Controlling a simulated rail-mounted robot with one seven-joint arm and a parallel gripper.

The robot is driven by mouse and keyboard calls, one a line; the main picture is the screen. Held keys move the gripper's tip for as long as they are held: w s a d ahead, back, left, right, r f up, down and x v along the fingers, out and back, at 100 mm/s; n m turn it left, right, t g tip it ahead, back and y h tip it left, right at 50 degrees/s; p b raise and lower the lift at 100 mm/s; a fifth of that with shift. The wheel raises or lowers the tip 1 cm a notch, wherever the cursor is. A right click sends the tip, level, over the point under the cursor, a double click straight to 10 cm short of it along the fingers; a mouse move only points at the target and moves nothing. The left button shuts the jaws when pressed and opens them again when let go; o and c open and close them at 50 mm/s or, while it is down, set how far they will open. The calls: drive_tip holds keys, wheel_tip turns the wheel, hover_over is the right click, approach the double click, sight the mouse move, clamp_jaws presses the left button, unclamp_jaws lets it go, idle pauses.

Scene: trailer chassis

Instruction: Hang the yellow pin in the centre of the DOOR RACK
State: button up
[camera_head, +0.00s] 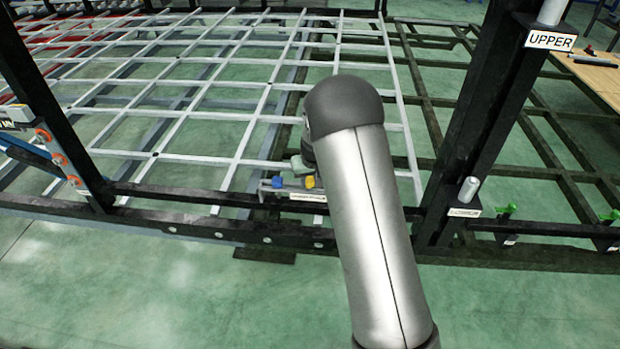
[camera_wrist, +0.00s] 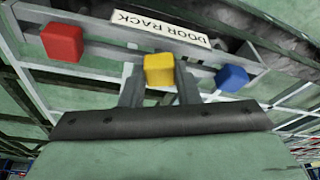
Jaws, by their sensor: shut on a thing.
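The DOOR RACK is a grey rail (camera_wrist: 108,50) with a white label that appears upside down in the wrist view; it also shows in the head view (camera_head: 268,192), partly behind my arm. My gripper (camera_wrist: 159,82) is shut on the yellow pin (camera_wrist: 159,70), whose square end shows between the fingers. The yellow pin is in front of the rack's middle, between a red pin (camera_wrist: 62,43) and a blue pin (camera_wrist: 231,78). In the head view the yellow pin (camera_head: 310,183) is beside the blue one (camera_head: 277,182). I cannot tell whether the yellow pin is seated on the rack.
A black post (camera_head: 480,130) with an UPPER sign (camera_head: 550,40) stands right of my arm. A black beam (camera_head: 200,227) runs along the front. A pale grid frame (camera_head: 200,90) spreads behind. Green-handled pins (camera_head: 508,210) sit at the right. Green floor in front is clear.

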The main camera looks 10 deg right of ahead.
drive_tip(key=shift+f+b, duration=0.35)
drive_tip(key=shift+f, duration=0.15)
drive_tip(key=o, duration=1)
drive_tip(key=shift+r+p, duration=0.55)
drive_tip(key=v, duration=1.2)
drive_tip(key=s+r+g, duration=0.1)
drive_tip(key=s, duration=1.1)
drive_tip(key=s+r+g, duration=0.1)
drive_tip(key=s, duration=1.1)
drive_tip(key=s+r+g, duration=0.1)
drive_tip(key=s+r, duration=0.1)
drive_tip(key=s, duration=1)
drive_tip(key=shift+m, duration=0.4)
